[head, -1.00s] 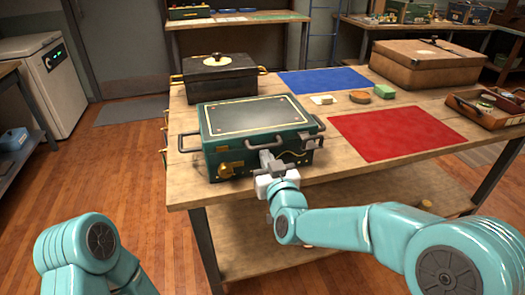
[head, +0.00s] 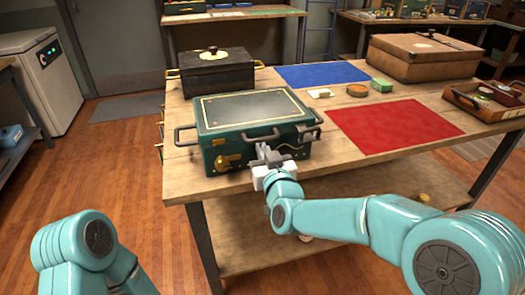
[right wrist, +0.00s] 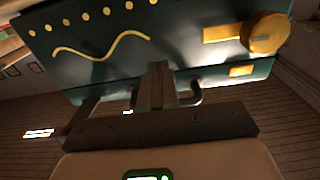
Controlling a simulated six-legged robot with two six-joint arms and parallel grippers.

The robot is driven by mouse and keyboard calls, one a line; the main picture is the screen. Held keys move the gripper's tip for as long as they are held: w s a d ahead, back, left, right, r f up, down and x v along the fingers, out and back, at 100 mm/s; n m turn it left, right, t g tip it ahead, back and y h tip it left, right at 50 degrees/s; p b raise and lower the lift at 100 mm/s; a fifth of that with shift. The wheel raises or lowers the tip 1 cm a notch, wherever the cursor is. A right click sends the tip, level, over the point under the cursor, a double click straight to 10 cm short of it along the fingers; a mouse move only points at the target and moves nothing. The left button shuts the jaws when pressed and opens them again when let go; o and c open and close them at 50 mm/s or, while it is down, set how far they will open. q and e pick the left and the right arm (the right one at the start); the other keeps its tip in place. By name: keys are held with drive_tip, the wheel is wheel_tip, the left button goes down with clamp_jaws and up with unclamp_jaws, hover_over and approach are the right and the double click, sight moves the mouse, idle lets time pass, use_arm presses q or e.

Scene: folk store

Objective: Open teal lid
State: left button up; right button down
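The teal box (head: 250,152) stands on the near left part of the wooden table. Its lid (head: 255,106) lies flat and looks closed. A dark bar handle (head: 262,134) is on the lid's front side, and a brass knob (head: 227,161) is on the front face, also in the right wrist view (right wrist: 265,33). My right gripper (head: 264,152) is at the front face, just below the handle. Its fingers (right wrist: 156,84) look closed together between the handle's ends (right wrist: 196,93); no grip on the bar shows. My left gripper is out of view.
A black box (head: 217,74) stands close behind the teal one. A blue mat (head: 322,75), a red mat (head: 395,125) and small blocks lie to the right. A brown case (head: 422,58) and a wooden tray (head: 480,108) are at the right.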

drive_tip(key=shift+r+p, duration=0.7)
drive_tip(key=shift+r, duration=0.75)
drive_tip(key=shift+w+r+p, duration=0.1)
drive_tip(key=shift+r+p, duration=0.65)
drive_tip(key=shift+r, duration=0.45)
drive_tip(key=shift+r, duration=0.15)
drive_tip(key=shift+w+a+r+p, duration=0.1)
drive_tip(key=shift+w+r+p, duration=0.1)
drive_tip(key=shift+r+p, duration=0.8)
drive_tip(key=shift+r, duration=0.2)
